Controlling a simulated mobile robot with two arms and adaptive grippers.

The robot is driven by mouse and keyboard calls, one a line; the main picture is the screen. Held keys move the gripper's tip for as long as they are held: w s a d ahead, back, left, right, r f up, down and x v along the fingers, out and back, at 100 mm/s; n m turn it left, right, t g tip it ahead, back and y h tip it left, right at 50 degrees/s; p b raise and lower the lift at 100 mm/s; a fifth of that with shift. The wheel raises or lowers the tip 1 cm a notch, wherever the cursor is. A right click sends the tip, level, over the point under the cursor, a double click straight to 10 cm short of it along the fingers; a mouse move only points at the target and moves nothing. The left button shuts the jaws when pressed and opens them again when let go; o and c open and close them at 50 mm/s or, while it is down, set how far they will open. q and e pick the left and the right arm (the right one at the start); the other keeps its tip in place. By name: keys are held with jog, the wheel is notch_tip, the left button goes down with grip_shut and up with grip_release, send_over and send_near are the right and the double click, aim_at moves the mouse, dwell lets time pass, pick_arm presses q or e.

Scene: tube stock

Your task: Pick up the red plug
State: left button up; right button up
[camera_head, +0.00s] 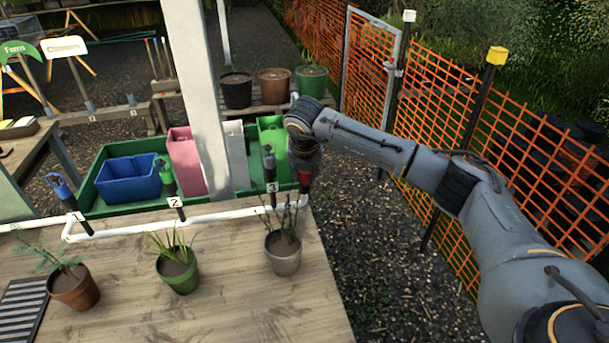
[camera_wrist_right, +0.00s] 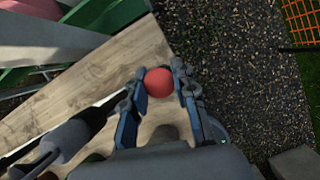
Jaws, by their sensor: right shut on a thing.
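The red plug (camera_head: 305,178) shows as a small red piece at the right end of the white pipe (camera_head: 240,212), by the table's far right corner. In the right wrist view it is a round red knob (camera_wrist_right: 159,83) between two blue-grey fingers. My right gripper (camera_head: 304,168) reaches in from the right, points down and is shut on the plug. Its fingers also show in the wrist view (camera_wrist_right: 157,92). I cannot tell whether the plug still touches the pipe. My left gripper is not in view.
A dark valve tagged 3 (camera_head: 270,170) stands just left of the plug. Several potted plants, including a grey pot (camera_head: 283,255), stand on the wooden table (camera_head: 230,310). A green tray (camera_head: 110,207) holds a blue bin (camera_head: 128,180). An orange mesh fence (camera_head: 440,100) runs along the right.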

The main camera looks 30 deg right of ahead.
jog(key=shift+r+b, duration=0.3)
jog(key=shift+a+r+b, duration=0.25)
jog(key=shift+r+b, duration=0.45)
jog(key=shift+r, duration=0.55)
jog(key=s+a+r+b, duration=0.4)
jog(key=s+a+r, duration=0.3)
jog(key=a+r, duration=0.2)
jog(key=a, duration=0.2)
jog(key=shift+a+r, duration=0.3)
jog(key=shift+r+p, duration=1.8)
jog(key=shift+r, duration=0.7)
